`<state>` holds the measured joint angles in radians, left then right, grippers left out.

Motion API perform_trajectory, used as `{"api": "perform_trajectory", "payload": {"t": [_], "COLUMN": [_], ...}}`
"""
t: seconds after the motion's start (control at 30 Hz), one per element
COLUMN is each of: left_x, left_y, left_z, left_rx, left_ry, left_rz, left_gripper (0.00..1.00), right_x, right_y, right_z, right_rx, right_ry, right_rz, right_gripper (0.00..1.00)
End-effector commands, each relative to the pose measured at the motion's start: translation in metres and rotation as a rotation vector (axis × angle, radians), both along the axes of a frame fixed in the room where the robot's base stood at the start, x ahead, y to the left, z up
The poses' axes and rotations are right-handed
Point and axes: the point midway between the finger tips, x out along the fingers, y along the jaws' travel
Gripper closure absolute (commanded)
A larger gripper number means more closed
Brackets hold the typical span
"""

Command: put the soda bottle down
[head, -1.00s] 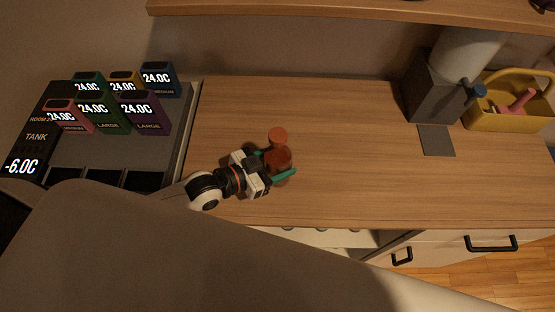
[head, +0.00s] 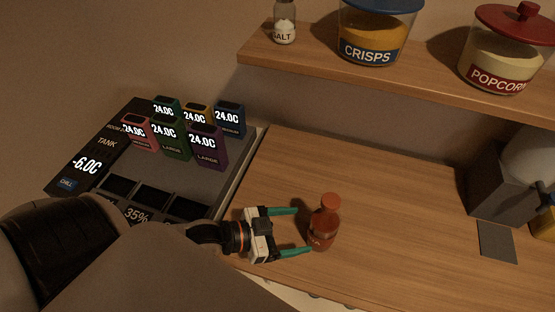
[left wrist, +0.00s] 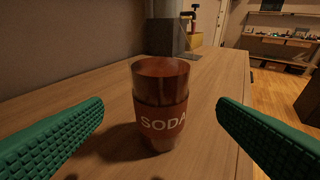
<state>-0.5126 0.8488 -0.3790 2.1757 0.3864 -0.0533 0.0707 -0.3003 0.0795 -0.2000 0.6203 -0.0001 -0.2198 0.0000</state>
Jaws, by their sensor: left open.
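The soda bottle (head: 323,226) is reddish-brown with an orange-red cap and stands upright on the wooden counter (head: 400,240). In the left wrist view the bottle (left wrist: 160,108) shows its SODA label and stands between and beyond the two green fingers, touching neither. My left gripper (head: 296,231) is open, just left of the bottle in the head view, with its fingers pointing at it. My right gripper is in neither view.
A tank unit (head: 98,150) with several coloured temperature boxes stands at the left. A shelf above holds a salt shaker (head: 284,22), a crisps jar (head: 372,35) and a popcorn jar (head: 503,55). A grey dispenser (head: 500,185) stands at the right; the counter between is clear.

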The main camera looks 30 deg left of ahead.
Motion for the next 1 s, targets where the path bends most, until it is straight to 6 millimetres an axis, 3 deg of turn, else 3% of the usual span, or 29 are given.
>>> {"api": "perform_trajectory", "payload": {"t": [0.1, 0.33, 1.0], "left_x": [-0.015, -0.028, -0.029], "left_y": [0.012, 0.023, 0.025], "left_z": [0.005, 0.011, 0.013], "left_rx": [0.002, 0.001, 0.000], "left_ry": [0.003, 0.000, -0.001], "left_rz": [-0.002, -0.001, -0.001], "left_gripper": [0.19, 0.19, 0.19], "right_x": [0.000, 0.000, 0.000], "right_y": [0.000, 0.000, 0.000], "right_z": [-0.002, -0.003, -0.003], "right_rx": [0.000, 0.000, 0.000], "right_ry": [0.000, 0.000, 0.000], "right_rz": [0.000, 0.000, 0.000], "right_gripper": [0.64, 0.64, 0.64]}}
